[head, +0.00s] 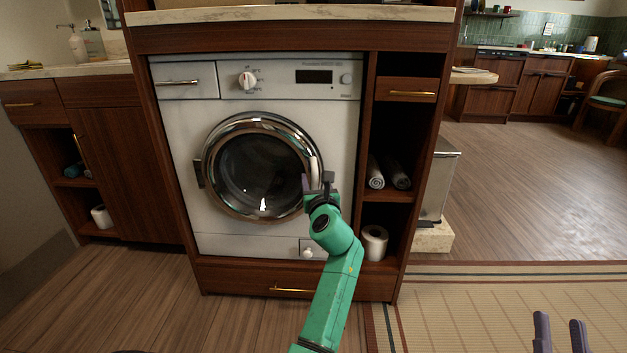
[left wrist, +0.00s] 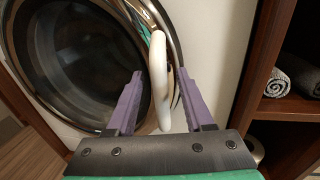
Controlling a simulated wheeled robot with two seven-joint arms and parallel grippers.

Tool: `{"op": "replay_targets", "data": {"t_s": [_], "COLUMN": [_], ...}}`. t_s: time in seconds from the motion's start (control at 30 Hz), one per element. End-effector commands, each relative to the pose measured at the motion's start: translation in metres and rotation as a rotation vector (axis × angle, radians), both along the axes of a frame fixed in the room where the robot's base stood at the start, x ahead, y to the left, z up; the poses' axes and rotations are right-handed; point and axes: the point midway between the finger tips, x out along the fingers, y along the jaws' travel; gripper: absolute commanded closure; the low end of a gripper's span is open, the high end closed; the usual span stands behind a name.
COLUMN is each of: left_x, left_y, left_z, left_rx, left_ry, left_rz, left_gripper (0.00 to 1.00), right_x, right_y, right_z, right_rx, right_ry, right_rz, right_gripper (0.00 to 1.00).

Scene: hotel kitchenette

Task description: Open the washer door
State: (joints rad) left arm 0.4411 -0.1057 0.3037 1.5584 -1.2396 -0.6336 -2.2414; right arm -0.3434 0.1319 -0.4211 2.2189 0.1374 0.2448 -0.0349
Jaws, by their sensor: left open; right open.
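The white washer (head: 280,120) is built into a wooden cabinet. Its round door (head: 258,165), with a chrome rim and dark glass, looks shut. The white door handle (head: 315,166) is on the door's right side. My left gripper (head: 317,182) is at the handle, with its arm partly in front of the door's lower right. In the left wrist view, the handle (left wrist: 158,70) stands between the open purple fingers of the left gripper (left wrist: 160,84), which are not closed on it. My right gripper (head: 559,320) is open and empty at the bottom right, over the mat.
Right of the washer, an open shelf holds rolled towels (head: 388,172) and a paper roll (head: 375,243). A wooden drawer (head: 290,282) lies below the washer. The wood floor (head: 130,290) front left is clear. A straw mat (head: 480,305) covers the front right.

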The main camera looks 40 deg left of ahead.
Motion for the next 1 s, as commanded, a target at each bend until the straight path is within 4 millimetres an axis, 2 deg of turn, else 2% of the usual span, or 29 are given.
{"op": "replay_targets", "data": {"t_s": [0.17,0.23,0.3,0.33,1.0], "left_x": [0.0001,0.0001,0.0001,0.0000,0.0000], "left_y": [-0.0001,-0.0001,-0.0001,0.0000,0.0000], "left_z": [0.0003,0.0002,0.0002,0.0002,-0.0002], "left_rx": [0.000,0.000,0.000,0.000,0.000], "left_ry": [0.000,0.000,0.000,0.000,0.000], "left_rz": [0.000,0.000,0.000,0.000,0.000], "left_gripper": [0.48,0.67,0.94,1.00,1.00], "right_x": [0.0000,0.0000,0.0000,0.0000,0.0000], "right_y": [-0.0001,-0.0001,-0.0001,-0.0001,0.0000], "right_z": [0.0005,0.0005,0.0005,0.0006,0.0002], "right_rx": [0.000,0.000,0.000,0.000,0.000], "right_ry": [-0.001,-0.001,-0.001,-0.001,0.000], "right_rz": [0.000,0.000,0.000,0.000,0.000], "right_gripper": [0.50,0.50,0.50,0.50,0.50]}}
